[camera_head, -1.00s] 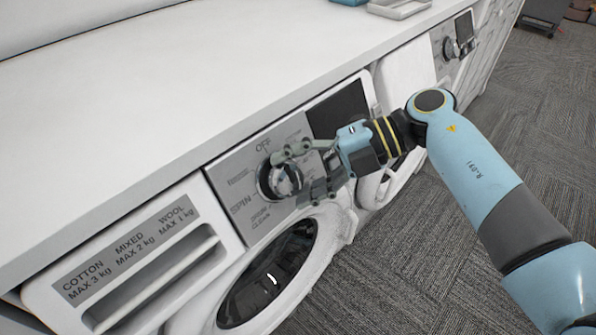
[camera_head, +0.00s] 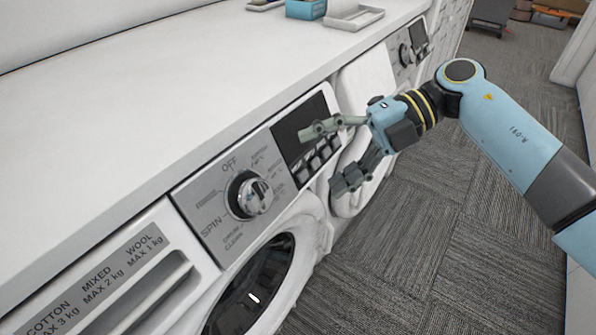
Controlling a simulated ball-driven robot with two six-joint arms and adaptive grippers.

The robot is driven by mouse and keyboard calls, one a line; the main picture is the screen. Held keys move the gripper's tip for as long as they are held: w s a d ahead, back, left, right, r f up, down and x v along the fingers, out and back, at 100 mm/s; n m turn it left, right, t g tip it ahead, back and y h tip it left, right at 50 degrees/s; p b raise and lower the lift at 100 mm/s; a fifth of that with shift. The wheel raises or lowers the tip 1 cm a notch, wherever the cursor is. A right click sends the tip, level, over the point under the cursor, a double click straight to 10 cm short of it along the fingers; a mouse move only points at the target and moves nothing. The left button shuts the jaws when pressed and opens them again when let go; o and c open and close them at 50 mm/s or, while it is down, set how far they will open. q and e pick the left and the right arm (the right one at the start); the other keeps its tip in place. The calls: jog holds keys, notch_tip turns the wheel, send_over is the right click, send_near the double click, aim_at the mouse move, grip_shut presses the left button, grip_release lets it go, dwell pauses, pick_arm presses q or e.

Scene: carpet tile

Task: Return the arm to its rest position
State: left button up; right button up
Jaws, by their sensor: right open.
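My right arm comes in from the right, blue and grey. Its gripper (camera_head: 328,158) is open and empty, with its two fingers spread apart. It is in front of the washing machine's control panel, to the right of the round dial (camera_head: 249,195). The dial is clear of the fingers and shows in full on the grey panel. The upper finger overlaps the dark display (camera_head: 292,127) in the picture. My left gripper does not show.
The white countertop (camera_head: 150,120) runs above the machines, mostly bare. A blue box (camera_head: 305,9) and a grey tray (camera_head: 353,17) stand at its far end. A second machine's dial (camera_head: 404,55) is farther right. Carpeted floor (camera_head: 420,230) is open at the lower right.

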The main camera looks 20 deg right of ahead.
jog(key=shift+d+r, duration=0.3)
jog(key=shift+d, duration=0.25)
jog(key=s+a+f+m+t+y+b, duration=0.2)
jog(key=s+f+m, duration=0.1)
jog(key=f, duration=0.4)
jog(key=s+a+f+m+t+y+b, duration=0.1)
jog(key=s+a+f+m+b, duration=0.2)
jog(key=f, duration=0.4)
jog(key=s+d+f+m+t+h+b, duration=0.1)
jog(key=s+d+f+m+t+h, duration=0.3)
jog(key=f+m, duration=0.6)
jog(key=s+d+f+m+t+h+b, duration=0.1)
jog(key=d+f+m+t+h, duration=0.45)
jog(key=f, duration=0.55)
jog(key=s+d+f+m+g+h, duration=0.2)
jog(key=s+f, duration=0.4)
jog(key=s, duration=0.4)
jog(key=s+d+f+m+g+h, duration=0.2)
jog(key=s+f+g, duration=0.4)
jog(key=s, duration=0.3)
jog(key=s+d+f+m+g+h, duration=0.3)
jog(key=s+f+m, duration=0.3)
jog(key=s, duration=0.4)
jog(key=shift+s+d+f+g, duration=0.15)
jog(key=shift+s+d+g, duration=0.15)
jog(key=shift+d+g, duration=0.45)
